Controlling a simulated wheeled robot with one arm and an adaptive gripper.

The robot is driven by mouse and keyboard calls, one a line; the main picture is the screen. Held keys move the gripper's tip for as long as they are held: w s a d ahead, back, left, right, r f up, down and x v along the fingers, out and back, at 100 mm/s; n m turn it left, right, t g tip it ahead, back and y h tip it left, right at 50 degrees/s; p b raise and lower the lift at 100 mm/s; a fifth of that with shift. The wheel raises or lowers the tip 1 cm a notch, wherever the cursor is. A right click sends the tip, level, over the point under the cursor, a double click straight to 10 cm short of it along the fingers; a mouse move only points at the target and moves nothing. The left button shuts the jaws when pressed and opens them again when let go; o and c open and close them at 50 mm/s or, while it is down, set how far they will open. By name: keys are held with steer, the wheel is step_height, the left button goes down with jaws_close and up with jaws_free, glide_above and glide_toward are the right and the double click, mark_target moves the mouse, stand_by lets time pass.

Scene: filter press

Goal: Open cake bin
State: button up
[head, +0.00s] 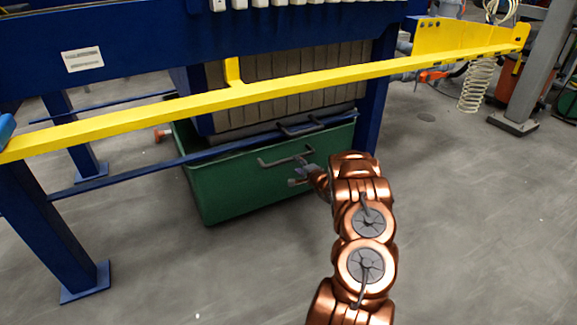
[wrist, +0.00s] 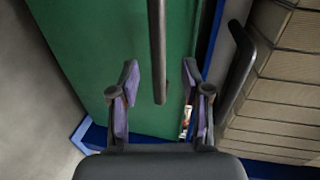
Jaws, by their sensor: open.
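The cake bin (head: 260,190) is a green tub under the press, its front wall facing me. A dark bar handle (head: 270,163) is on that wall, and my gripper (head: 300,176) is at its right end. In the wrist view the green bin wall (wrist: 95,45) fills the upper left and middle. The handle (wrist: 158,40) comes down from the top, and its end lies between the two open fingertips of my gripper (wrist: 160,78). I see a gap on both sides of the bar; the fingers are not closed on it.
A second dark handle (head: 300,127) sits behind, near the tan filter plates (head: 290,85); it also shows in the wrist view (wrist: 238,68). A yellow rail (head: 300,82) crosses above the bin. Blue legs (head: 50,225) flank it. The grey floor (head: 480,220) in front and right is clear.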

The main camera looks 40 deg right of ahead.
mark_target(291, 160)
steer(key=shift+f+b+x, duration=0.2)
steer(key=shift+b+x, duration=1.35)
steer(key=shift+x, duration=2.45)
steer(key=shift+a, duration=0.1)
jaws_close()
